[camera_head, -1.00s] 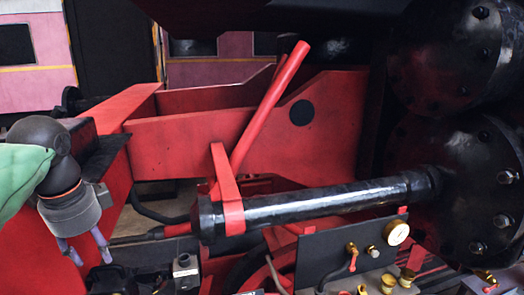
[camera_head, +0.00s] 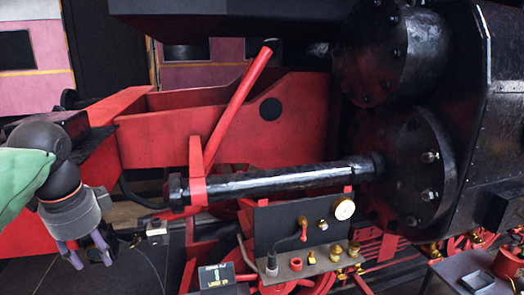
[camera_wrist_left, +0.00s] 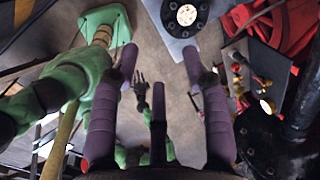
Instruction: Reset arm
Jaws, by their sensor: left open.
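My left gripper (camera_head: 87,254) is at the lower left of the head view, with purple fingers pointing down. It is open and empty, in front of the red frame. In the left wrist view its fingers (camera_wrist_left: 158,70) stand apart with the floor between them. A long red lever (camera_head: 237,98) leans up to the right above the black rod (camera_head: 285,180), well to the right of the gripper. A smaller red-handled lever (camera_head: 303,230) is on the dark gauge panel (camera_head: 275,232). I cannot tell which is the reset arm. My right gripper is not seen.
Black cylinders (camera_head: 405,165) fill the right of the head view. A white gauge (camera_head: 344,209) and brass fittings sit on the panel. A small dark tray (camera_head: 476,283) is at the lower right. Bare floor (camera_head: 40,275) shows at the lower left.

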